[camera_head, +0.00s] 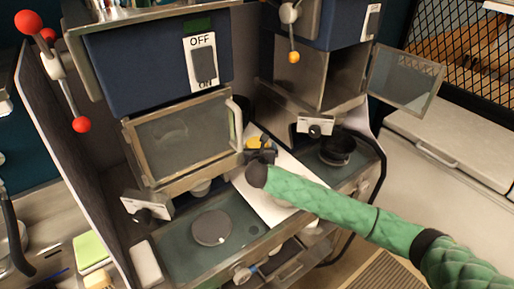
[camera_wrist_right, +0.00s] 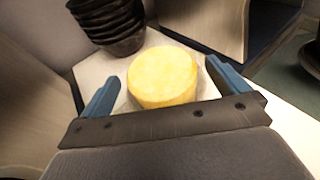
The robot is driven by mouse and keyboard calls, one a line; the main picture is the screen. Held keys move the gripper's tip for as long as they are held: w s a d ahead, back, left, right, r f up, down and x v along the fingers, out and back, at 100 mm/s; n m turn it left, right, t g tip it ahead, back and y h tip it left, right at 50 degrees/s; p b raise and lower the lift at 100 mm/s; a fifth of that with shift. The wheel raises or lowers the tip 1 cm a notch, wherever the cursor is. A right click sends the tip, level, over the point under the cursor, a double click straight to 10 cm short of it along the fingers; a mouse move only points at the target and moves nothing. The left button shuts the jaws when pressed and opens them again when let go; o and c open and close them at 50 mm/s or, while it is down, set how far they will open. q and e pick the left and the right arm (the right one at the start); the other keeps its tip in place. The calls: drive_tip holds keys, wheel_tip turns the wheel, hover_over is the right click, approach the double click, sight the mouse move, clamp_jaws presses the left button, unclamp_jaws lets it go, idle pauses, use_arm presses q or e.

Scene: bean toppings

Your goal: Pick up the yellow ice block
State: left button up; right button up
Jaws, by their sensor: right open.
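The yellow ice block (camera_wrist_right: 163,76) is a short round cylinder standing on a white surface (camera_wrist_right: 215,122). In the right wrist view it sits between the two blue fingers of my right gripper (camera_wrist_right: 160,92), with a gap visible at each side. The gripper is open. In the head view the block (camera_head: 256,141) shows as a small yellow patch just beyond my right gripper (camera_head: 262,154), which partly hides it. My right arm, in a green sleeve, reaches in from the right. My left gripper is not in view.
A stack of dark bowls (camera_wrist_right: 108,22) stands close behind the block. Blue machines stand on both sides, the left one with a closed glass door (camera_head: 181,137) and the right one with an open door (camera_head: 405,78). A dark bowl (camera_head: 337,149) sits at the right.

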drive_tip(key=shift+p+x, duration=0.45)
drive_tip(key=shift+x, duration=0.5)
drive_tip(key=shift+w+f, duration=0.1)
drive_tip(key=shift+w, duration=0.3)
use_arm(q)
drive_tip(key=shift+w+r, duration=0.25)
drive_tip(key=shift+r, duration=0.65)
use_arm(e)
drive_tip(key=c, duration=1.3)
